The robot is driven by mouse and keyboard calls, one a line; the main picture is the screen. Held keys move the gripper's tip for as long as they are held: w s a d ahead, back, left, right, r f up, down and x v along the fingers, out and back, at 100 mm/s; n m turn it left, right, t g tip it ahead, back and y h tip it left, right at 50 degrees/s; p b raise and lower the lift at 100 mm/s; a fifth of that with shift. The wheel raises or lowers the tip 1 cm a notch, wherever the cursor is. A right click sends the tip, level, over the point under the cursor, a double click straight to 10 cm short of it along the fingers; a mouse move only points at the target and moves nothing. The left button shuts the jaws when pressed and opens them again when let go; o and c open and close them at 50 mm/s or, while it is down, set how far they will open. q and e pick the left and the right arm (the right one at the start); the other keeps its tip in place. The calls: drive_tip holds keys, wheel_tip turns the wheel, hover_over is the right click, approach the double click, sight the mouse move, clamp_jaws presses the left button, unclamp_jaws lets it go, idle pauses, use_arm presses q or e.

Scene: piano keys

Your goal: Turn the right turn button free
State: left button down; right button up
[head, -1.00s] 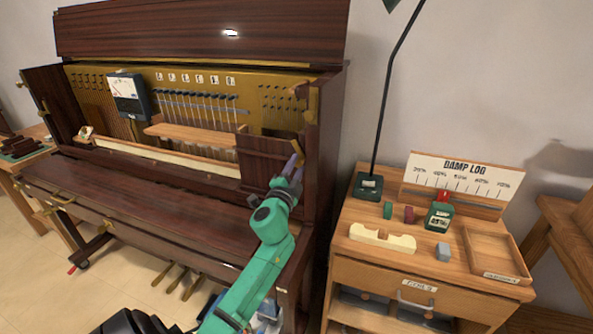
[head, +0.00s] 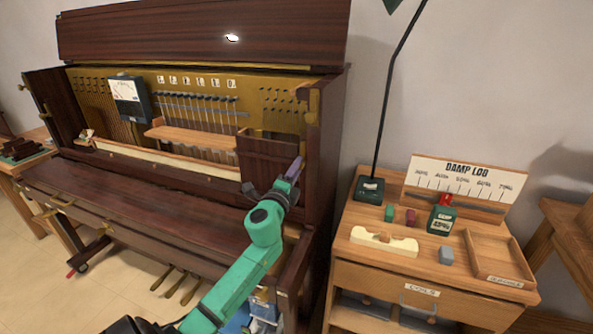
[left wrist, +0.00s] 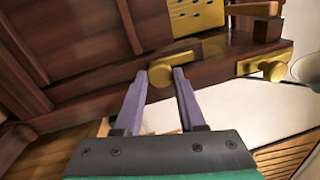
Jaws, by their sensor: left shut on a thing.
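A brass turn button (left wrist: 172,68) is mounted on dark reddish wood in the left wrist view. My left gripper (left wrist: 160,76) has its two purple fingers on either side of the button's near end and is shut on it. In the head view my left gripper (head: 294,172) is at the right end of the open piano (head: 100,185), beside the inner face of its right side. The button is hidden there behind the fingers and wrist. My right gripper is not in view.
A second brass fitting (left wrist: 265,65) lies to the right in the wrist view. A dark wooden panel (head: 264,155) stands left of my gripper. A wooden cabinet (head: 345,260) with small parts and a damp log board (head: 462,178) stands right of the piano.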

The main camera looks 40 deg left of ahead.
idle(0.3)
use_arm(q)
drive_tip(key=c, duration=0.5)
unclamp_jaws()
drive_tip(key=b+v, duration=0.2)
drive_tip(key=v, duration=1.2)
drive_tip(key=shift+s, duration=0.3)
